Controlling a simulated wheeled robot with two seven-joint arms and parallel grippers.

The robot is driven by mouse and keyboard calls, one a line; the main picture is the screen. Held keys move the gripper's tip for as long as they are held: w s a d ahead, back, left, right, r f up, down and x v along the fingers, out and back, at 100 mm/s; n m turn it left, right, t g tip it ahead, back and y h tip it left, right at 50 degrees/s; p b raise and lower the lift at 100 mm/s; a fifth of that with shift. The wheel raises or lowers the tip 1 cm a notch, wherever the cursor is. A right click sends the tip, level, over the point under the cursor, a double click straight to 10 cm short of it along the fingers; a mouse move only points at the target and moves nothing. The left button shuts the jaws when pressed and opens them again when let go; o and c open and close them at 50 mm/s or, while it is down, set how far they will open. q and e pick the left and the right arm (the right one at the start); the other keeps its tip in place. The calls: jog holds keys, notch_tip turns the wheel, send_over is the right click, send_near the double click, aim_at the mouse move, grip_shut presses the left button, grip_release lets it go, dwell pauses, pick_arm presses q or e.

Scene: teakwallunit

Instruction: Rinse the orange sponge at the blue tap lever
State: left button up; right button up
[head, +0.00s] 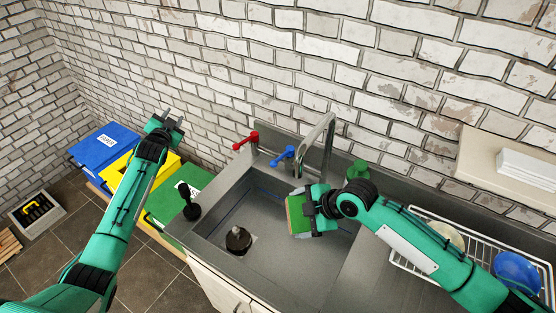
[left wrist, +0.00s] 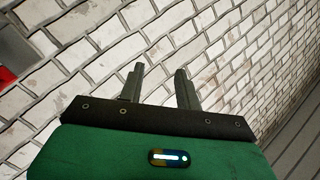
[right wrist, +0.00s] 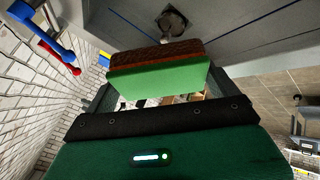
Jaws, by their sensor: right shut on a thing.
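The sponge (head: 298,215) has an orange-brown layer and a green layer. My right gripper (head: 312,211) is shut on it over the sink basin, below and slightly left of the curved spout. The sponge also shows between the fingers in the right wrist view (right wrist: 158,72). The blue tap lever (head: 283,155) stands at the sink's back edge, behind the sponge and apart from it. The metal spout (head: 330,140) rises right of the lever; no water is visible. My left gripper (head: 170,122) is open and empty, away to the left near the brick wall.
A red tap lever (head: 246,141) stands left of the blue one. A dark plug (head: 238,240) sits in the sink (head: 275,262). Blue, yellow and green bins line the left; a dish rack (head: 405,262) is at right.

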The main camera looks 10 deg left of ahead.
pick_arm(q)
jog(key=d+r+h, duration=0.1)
jog(key=d+r, duration=0.2)
jog(key=d, duration=0.2)
jog(key=g+h, duration=0.4)
jog(key=h, duration=0.2)
send_near(274, 162)
jog(key=w, duration=0.1)
jog(key=x, duration=1.2)
jog(key=shift+w+d+f, duration=0.1)
jog(key=shift+f, duration=0.45)
grip_shut()
